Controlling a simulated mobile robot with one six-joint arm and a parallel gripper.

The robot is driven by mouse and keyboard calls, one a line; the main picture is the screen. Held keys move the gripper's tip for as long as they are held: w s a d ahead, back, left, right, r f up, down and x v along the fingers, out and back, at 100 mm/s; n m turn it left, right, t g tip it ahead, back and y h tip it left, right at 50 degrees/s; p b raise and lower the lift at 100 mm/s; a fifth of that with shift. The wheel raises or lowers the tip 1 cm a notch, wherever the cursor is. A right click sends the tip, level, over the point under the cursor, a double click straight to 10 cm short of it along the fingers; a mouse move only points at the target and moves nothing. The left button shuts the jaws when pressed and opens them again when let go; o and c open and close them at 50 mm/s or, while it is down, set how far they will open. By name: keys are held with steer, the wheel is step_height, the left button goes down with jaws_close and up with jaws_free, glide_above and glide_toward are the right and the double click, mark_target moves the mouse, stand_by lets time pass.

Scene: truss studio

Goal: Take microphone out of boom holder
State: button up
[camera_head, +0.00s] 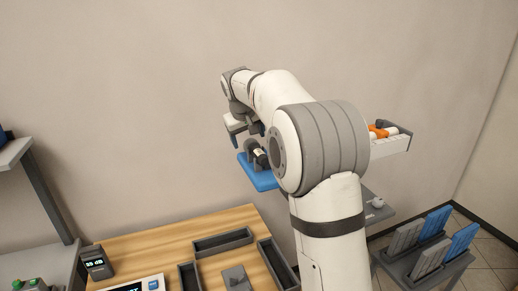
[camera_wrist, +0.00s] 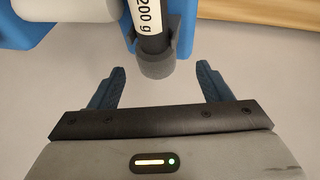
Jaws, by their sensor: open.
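The microphone looks to be the dark cylinder (camera_wrist: 152,43) with a white "200 g" label, at top centre in the wrist view. A grey forked holder (camera_wrist: 182,38) flanks it on both sides, and a grey round end shows below the label. In the head view the microphone (camera_head: 261,156) is small, above a blue plate and partly hidden by my arm. My gripper (camera_wrist: 160,84) is open and empty, its two blue fingers apart. In the wrist picture the grey end lies between and just above the fingers; I cannot tell whether they touch it.
A blue plate (camera_head: 258,180) lies under the holder. A wooden table (camera_head: 220,219) with dark trays stands in front. A white tray (camera_head: 392,147) with orange items is at right, above a rack of blue and grey panels (camera_head: 432,245). A shelf (camera_head: 13,153) is at left.

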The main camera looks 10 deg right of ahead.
mark_target(252, 142)
steer(key=x, duration=0.1)
steer(key=p+x, duration=0.1)
steer(key=x, duration=0.1)
steer(key=shift+d+f, duration=0.3)
steer(key=shift+d, duration=0.1)
steer(key=shift+w+f, duration=0.1)
steer(key=shift+f, duration=0.15)
steer(key=shift+c, duration=0.3)
steer(key=c, duration=1.1)
steer(key=shift+r, duration=0.1)
